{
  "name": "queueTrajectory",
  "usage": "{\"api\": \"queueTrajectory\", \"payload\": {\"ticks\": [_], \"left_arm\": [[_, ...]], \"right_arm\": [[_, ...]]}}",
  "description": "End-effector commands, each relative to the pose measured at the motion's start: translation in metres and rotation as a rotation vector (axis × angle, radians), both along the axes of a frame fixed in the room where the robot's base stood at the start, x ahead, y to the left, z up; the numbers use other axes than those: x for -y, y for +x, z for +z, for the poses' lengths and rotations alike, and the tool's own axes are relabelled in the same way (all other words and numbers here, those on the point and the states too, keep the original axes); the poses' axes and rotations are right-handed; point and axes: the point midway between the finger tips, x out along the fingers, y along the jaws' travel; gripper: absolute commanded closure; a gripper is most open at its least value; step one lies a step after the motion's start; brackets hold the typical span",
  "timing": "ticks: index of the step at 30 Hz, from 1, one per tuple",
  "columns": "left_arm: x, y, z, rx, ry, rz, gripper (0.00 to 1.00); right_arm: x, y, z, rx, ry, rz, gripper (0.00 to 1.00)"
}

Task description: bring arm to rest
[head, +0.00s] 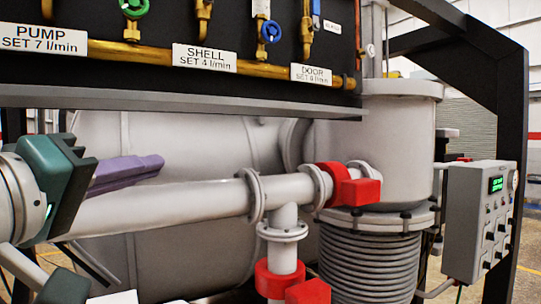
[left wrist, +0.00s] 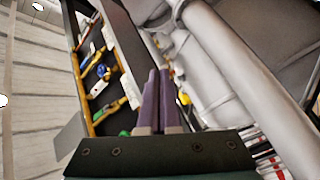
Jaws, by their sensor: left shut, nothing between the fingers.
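My left gripper (head: 158,163) comes in from the left edge of the head view, with a dark green body and purple fingers pointing right. The fingers are shut together with nothing between them. It is in front of the large grey furnace vessel (head: 190,150) and just above the grey horizontal pipe (head: 170,207) in the picture; I cannot tell the gap in depth. In the left wrist view the purple fingers (left wrist: 158,85) lie side by side, with pipes and the valve panel beyond. I do not see my right gripper.
A dark valve panel (head: 130,75) with labelled brass lines hangs above, with a grey ledge (head: 180,98) below it. Red pipe fittings (head: 350,187), a bellows (head: 370,265) and a grey control box (head: 478,220) stand to the right. A black frame post (head: 508,130) is at far right.

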Motion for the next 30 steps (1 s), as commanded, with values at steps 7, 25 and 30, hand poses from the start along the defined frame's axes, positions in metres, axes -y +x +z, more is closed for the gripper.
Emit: {"api": "queueTrajectory", "payload": {"ticks": [7,25,30], "left_arm": [[0.006,-0.105,-0.176,-0.521,0.601,-0.152,1.0],[-0.029,-0.271,-0.155,-1.017,1.077,-0.456,1.0],[-0.028,-0.27,-0.103,-1.017,1.074,-0.456,1.0]], "right_arm": [[0.0,0.0,0.0,0.0,0.0,0.001,0.11],[0.002,0.0,0.113,0.001,-0.007,0.004,0.11],[0.002,0.0,0.165,0.002,-0.006,0.004,0.11]]}}
